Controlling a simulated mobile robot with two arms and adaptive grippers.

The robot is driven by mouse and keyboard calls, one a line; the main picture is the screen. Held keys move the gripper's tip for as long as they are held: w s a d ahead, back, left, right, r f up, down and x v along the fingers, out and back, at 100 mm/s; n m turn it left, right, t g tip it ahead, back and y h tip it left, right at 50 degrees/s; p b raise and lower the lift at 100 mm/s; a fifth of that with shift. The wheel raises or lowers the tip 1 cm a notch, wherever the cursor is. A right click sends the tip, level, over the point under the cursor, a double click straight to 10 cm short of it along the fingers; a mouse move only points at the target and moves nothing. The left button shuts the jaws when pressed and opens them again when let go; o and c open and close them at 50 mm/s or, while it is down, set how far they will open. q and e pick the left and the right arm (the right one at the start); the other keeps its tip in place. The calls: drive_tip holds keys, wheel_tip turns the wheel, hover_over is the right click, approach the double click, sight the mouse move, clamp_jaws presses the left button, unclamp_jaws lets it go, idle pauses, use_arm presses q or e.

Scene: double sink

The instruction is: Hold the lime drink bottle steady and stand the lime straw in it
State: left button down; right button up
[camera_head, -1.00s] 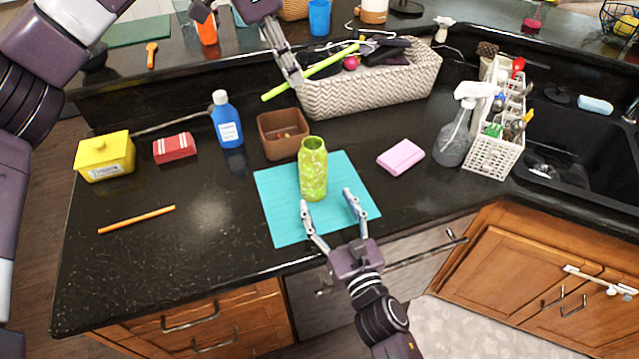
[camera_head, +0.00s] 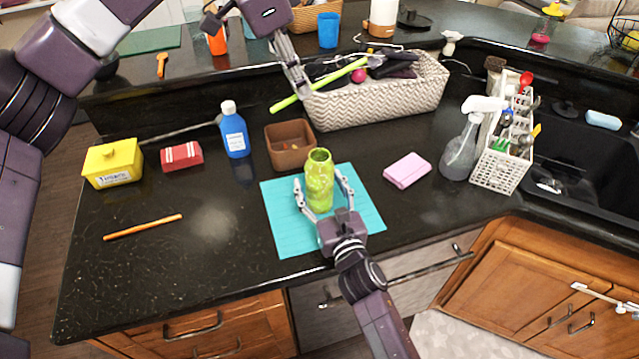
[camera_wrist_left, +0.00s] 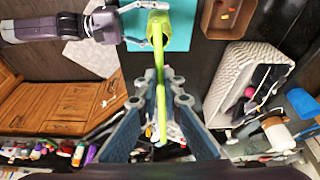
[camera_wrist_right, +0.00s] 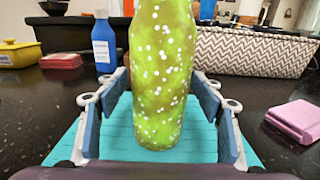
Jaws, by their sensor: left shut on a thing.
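The lime drink bottle (camera_head: 319,183), green with white specks, stands upright on a turquoise mat (camera_head: 280,235). My right gripper (camera_head: 323,190) has its fingers on either side of the bottle. In the right wrist view the bottle (camera_wrist_right: 162,80) stands between the finger pads, with gaps on both sides. My left gripper (camera_head: 303,92) is shut on the lime straw (camera_head: 340,76), above and behind the bottle. The straw is tilted, its lower end toward the left, apart from the bottle in the head view. The left wrist view shows the straw (camera_wrist_left: 161,105) between the pads.
A patterned basket (camera_head: 400,100) with dark items stands behind the mat. A brown box (camera_head: 290,152) and a blue bottle (camera_head: 234,132) are behind left. A pink sponge (camera_head: 407,170) lies right. An orange stick (camera_head: 143,227) lies on clear counter at left.

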drive_tip(key=c, duration=1.3)
use_arm(q)
hover_over(311, 158)
drive_tip(key=a, duration=0.2)
drive_tip(key=shift+s+d+f, duration=0.1)
drive_tip(key=shift+s+f, duration=0.05)
drive_tip(key=shift+f, duration=3.15)
drive_tip(key=shift+s+f, duration=0.15)
drive_tip(key=shift+f, duration=3.1)
use_arm(e)
drive_tip(key=shift+o, duration=0.2)
use_arm(q)
drive_tip(key=c, duration=2)
unclamp_jaws()
drive_tip(key=v, duration=1.2)
